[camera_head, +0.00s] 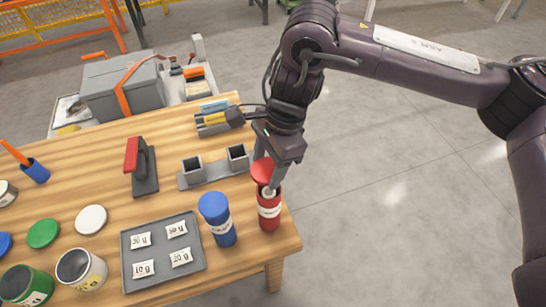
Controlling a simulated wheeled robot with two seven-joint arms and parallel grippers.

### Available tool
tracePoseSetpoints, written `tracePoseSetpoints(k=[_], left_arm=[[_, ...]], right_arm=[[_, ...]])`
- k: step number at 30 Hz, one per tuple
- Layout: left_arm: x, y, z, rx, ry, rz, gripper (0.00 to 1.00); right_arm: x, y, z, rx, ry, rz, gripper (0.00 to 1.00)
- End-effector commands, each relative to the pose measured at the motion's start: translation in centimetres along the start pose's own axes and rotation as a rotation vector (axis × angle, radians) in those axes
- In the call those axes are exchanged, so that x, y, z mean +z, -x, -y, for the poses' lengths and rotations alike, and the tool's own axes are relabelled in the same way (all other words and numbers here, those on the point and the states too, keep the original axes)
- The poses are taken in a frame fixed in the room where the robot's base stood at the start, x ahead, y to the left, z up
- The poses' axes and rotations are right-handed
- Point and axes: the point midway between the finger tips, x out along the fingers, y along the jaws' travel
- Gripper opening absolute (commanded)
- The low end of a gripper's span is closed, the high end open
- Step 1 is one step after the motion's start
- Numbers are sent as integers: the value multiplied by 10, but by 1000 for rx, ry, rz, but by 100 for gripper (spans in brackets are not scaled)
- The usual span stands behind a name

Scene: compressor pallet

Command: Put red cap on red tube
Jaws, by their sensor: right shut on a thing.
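The red tube (269,214) stands upright near the right edge of the wooden table, with a white label around it and a pale top. The red cap (263,171) is just above and slightly left of the tube's top, and looks tilted. My right gripper (273,178) comes down from above and is shut on the red cap. Its fingers partly hide the cap, and I cannot tell whether the cap touches the tube. My left gripper is not in view.
A blue capped tube (217,220) stands close left of the red tube. A grey tray (190,276) with labelled packets, a grey two-socket holder (212,174) and a red-handled tool (140,165) lie around. Jars and lids fill the left. The table's right edge is close.

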Motion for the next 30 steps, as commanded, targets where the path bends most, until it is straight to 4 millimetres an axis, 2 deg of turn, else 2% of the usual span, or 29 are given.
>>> tracePoseSetpoints(k=[5,12,15,30], left_arm=[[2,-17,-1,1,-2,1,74],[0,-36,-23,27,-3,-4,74],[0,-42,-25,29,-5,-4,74],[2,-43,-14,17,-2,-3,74]], right_arm=[[-6,-20,0,1,-2,0,34],[-13,-43,0,0,-2,0,34],[-14,-49,0,0,-2,0,34],[-15,-51,0,0,-2,0,34]])
